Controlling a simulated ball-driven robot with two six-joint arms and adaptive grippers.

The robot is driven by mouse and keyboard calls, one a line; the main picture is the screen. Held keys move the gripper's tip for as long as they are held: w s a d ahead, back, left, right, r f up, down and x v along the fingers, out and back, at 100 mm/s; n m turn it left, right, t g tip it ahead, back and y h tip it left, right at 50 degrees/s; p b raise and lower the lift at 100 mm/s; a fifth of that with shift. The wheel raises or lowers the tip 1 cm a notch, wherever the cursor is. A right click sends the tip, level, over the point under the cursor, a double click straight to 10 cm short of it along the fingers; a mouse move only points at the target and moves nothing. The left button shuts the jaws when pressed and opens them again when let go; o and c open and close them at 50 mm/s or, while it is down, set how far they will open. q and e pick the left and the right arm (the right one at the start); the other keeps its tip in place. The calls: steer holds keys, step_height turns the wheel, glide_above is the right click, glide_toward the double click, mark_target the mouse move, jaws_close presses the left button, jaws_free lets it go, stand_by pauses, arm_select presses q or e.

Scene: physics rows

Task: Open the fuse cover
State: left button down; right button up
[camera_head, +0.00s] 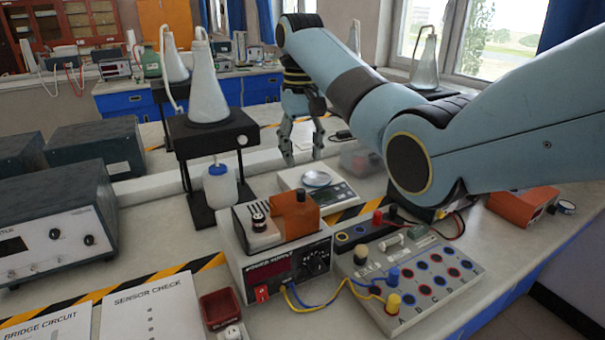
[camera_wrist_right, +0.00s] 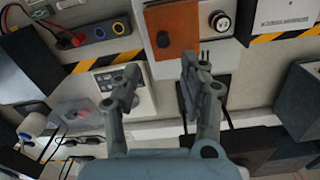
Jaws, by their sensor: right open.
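The orange cover (camera_head: 290,216), which I take to be the fuse cover, sits on top of the white power supply (camera_head: 258,272) and has a small dark knob. It also shows in the right wrist view (camera_wrist_right: 172,45), at the top middle. I cannot tell whether it is shut. A round black-and-white part (camera_head: 259,216) sits beside it. My right gripper (camera_head: 303,157) points down behind the power supply, above the bench and apart from the cover. In the wrist view the right gripper (camera_wrist_right: 160,68) is open and empty. My left gripper is out of view.
A digital scale (camera_head: 335,196) lies behind the power supply. A terminal board (camera_head: 430,272) with wires stands to its right. A black stand (camera_head: 215,140) with a flask and a bottle (camera_head: 219,187) are at left. A small red tray (camera_head: 220,307) lies in front.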

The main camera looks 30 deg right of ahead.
steer(key=shift+r, duration=1.45)
